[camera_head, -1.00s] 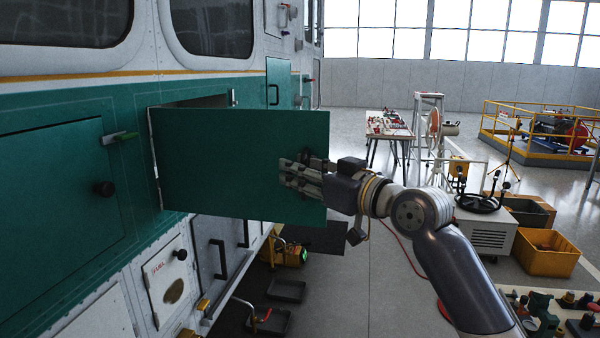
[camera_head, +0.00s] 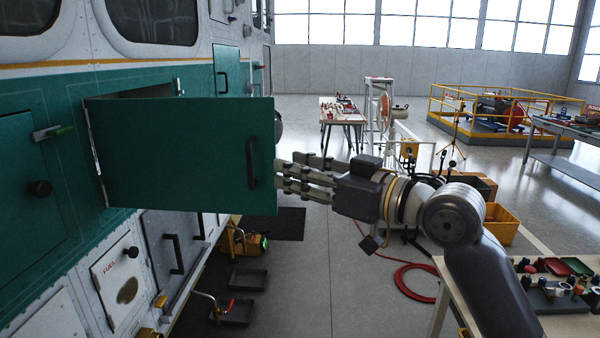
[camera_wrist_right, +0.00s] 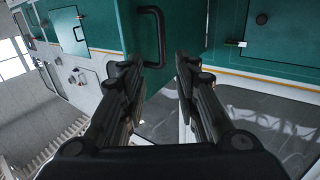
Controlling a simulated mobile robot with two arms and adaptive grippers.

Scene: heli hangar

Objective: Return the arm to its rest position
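My right gripper (camera_head: 283,180) is just right of the open green hatch door (camera_head: 185,150) on the helicopter's side. The door stands swung out, with a black handle (camera_head: 252,163) near its free edge. In the right wrist view my gripper's fingers (camera_wrist_right: 155,72) are spread apart with nothing between them. The door's handle (camera_wrist_right: 152,38) shows beyond the fingertips, apart from them. My right arm reaches in from the lower right of the head view. My left gripper is not in view.
A work table (camera_head: 560,320) with small parts stands at the lower right, near my right arm. A red hose (camera_head: 408,285) lies on the floor. Black trays (camera_head: 248,280) lie below the helicopter. A tool table (camera_head: 342,118) stands farther back. Floor between is open.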

